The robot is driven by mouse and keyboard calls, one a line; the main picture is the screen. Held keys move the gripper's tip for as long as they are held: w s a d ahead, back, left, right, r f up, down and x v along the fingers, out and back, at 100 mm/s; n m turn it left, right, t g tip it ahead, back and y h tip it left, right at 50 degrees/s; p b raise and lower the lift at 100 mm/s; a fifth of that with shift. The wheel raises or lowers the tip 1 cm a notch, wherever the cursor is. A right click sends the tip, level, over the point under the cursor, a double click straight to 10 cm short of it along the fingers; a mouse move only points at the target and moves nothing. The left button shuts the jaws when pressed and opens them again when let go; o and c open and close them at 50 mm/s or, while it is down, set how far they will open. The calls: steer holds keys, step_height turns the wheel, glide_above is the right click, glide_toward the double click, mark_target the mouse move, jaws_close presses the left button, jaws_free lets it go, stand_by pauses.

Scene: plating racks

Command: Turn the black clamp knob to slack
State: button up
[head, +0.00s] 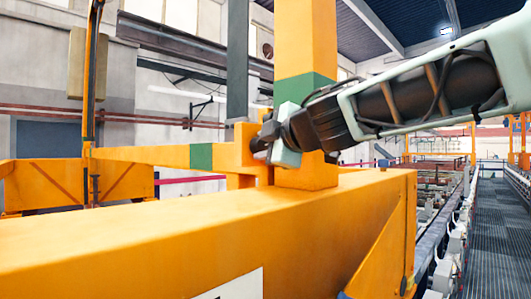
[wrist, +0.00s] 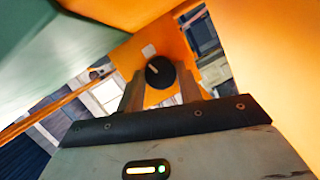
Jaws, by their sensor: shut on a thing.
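The black clamp knob (wrist: 161,73) is round, with a short pale mark on its face pointing to the upper left in the wrist view. In the head view my gripper (head: 263,146) reaches in from the right to the orange bracket (head: 245,150) beside the upright orange post. The knob cannot be made out there behind the fingers.
The orange post (head: 305,40) with a green band (head: 302,89) rises close to my gripper. A wide orange beam (head: 200,220) runs below it. An orange arm with a green band (head: 201,156) extends left. A grey walkway (head: 485,235) lies open at right.

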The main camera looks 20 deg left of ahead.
steer(key=n+b, duration=0.1)
steer(key=b, duration=0.1)
steer(key=f+n+t+b, duration=0.1)
steer(key=n+b, duration=0.2)
steer(key=b, duration=0.1)
steer(key=n+y+b, duration=0.1)
steer(key=n+b, duration=0.1)
steer(key=n+t+b, duration=0.1)
steer(key=b, duration=0.1)
steer(key=shift+f+n+b, duration=0.25)
steer(key=shift+n+b, duration=0.05)
steer(key=shift+b, duration=0.1)
steer(key=n+y+b, duration=0.2)
steer(key=n+b, duration=0.2)
steer(key=shift+n+b, duration=0.3)
steer(key=shift+b, duration=0.05)
steer(key=shift+r+n+y+b, duration=0.1)
steer(key=shift+n+y+b, duration=0.3)
steer(key=shift+n+b, duration=0.75)
steer(key=shift+n, duration=0.25)
steer(key=o, duration=0.7)
steer(key=shift+r, duration=0.1)
